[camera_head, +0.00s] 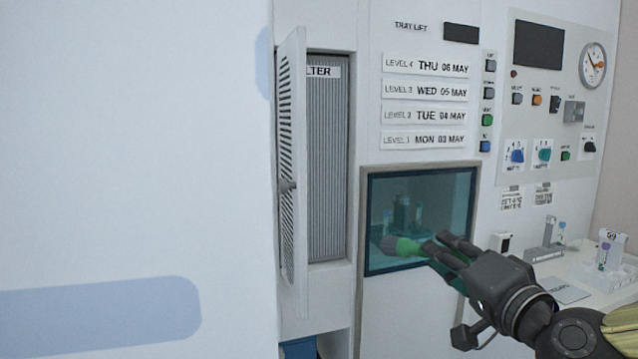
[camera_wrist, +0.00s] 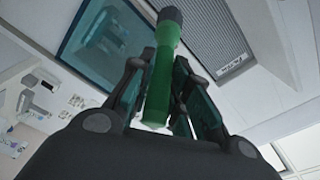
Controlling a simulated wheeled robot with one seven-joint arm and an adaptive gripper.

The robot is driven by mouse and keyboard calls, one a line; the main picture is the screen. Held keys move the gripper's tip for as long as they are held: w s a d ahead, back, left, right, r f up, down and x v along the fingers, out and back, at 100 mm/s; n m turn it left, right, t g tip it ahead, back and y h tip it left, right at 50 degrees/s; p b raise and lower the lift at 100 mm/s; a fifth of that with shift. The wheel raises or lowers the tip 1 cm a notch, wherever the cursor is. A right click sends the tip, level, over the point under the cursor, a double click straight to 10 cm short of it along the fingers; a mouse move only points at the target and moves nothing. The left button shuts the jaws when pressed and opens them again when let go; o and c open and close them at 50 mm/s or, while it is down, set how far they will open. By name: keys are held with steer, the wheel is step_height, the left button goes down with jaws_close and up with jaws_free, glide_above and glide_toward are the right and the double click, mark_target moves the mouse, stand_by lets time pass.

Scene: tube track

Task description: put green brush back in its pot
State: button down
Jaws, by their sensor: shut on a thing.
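My gripper (camera_head: 447,252) is shut on the green brush (camera_head: 408,246), holding it in the air in front of the tray lift window. The brush's dark bristle end (camera_head: 388,244) points left in the head view. In the wrist view, the brush's green handle (camera_wrist: 160,85) lies between the two fingers, with its dark tip (camera_wrist: 169,16) pointing away from the palm. No brush pot can be made out in either view.
A louvred door (camera_head: 292,170) stands open beside a ribbed filter (camera_head: 328,160). The glass window (camera_head: 385,195) is right behind the brush. A counter (camera_head: 590,290) at the right holds tube racks (camera_head: 606,252). A control panel (camera_head: 550,110) is above.

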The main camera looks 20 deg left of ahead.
steer(key=w+d+f+p, duration=0.1)
steer(key=w+d+p, duration=0.1)
steer(key=d, duration=0.7)
steer(key=w+d+f+p, duration=0.1)
steer(key=w+d, duration=0.1)
steer(key=d, duration=0.7)
steer(key=shift+p, duration=0.4)
steer(key=shift+d, duration=0.1)
steer(key=w+d+b, duration=0.3)
steer(key=w+d, duration=0.3)
steer(key=d, duration=0.3)
steer(key=w+d+b, duration=0.3)
steer(key=w+d, duration=0.3)
steer(key=d, duration=0.3)
steer(key=shift+w+d+b, duration=0.15)
steer(key=shift+b, duration=0.2)
